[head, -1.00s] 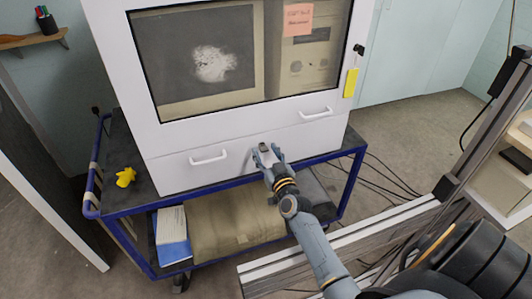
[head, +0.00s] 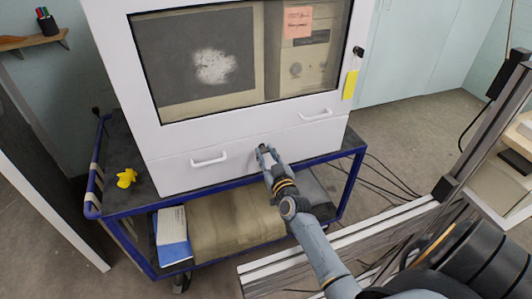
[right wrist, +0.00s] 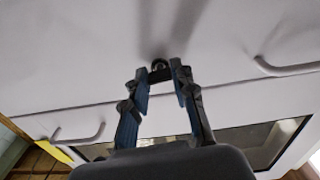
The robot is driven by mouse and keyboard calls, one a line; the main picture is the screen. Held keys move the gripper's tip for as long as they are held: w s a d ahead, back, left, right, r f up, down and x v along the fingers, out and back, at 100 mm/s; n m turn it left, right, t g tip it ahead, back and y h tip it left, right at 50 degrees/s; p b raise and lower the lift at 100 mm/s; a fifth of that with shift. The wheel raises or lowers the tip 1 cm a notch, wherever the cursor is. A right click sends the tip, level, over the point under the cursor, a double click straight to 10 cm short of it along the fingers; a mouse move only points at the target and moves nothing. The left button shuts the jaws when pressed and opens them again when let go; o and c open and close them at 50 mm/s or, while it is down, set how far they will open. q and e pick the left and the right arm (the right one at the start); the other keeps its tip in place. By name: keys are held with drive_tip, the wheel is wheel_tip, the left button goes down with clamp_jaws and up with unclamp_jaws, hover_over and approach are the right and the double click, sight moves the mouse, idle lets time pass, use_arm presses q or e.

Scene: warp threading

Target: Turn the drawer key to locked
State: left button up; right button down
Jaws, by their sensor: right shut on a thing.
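The small dark drawer key (right wrist: 160,74) sits in a round lock on the white drawer front (head: 225,168), between two handles. My right gripper (head: 264,151) reaches the drawer front there, its fingers closed on the key. In the right wrist view the fingertips of my right gripper (right wrist: 163,76) stand on both sides of the key and touch it. The fingers hide much of the key in the head view, and its exact angle is hard to tell. My left gripper is not in view.
White handles (head: 209,158) (head: 316,114) stick out left and right of the lock. The cabinet stands on a blue-framed cart (head: 240,179). A yellow duck-like thing (head: 126,178) sits on the cart's left side. A yellow tag (head: 350,84) hangs at the right, and cables lie on the floor.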

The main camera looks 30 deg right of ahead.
drive_tip(key=n+p, duration=0.3)
drive_tip(key=n, duration=0.5)
drive_tip(key=shift+n, duration=0.4)
drive_tip(key=n, duration=0.3)
drive_tip(key=shift+n, duration=0.3)
drive_tip(key=shift+n+b, duration=0.6)
drive_tip(key=shift+n, duration=1.6)
drive_tip(key=c, duration=1.1)
unclamp_jaws()
drive_tip(key=shift+s, duration=0.1)
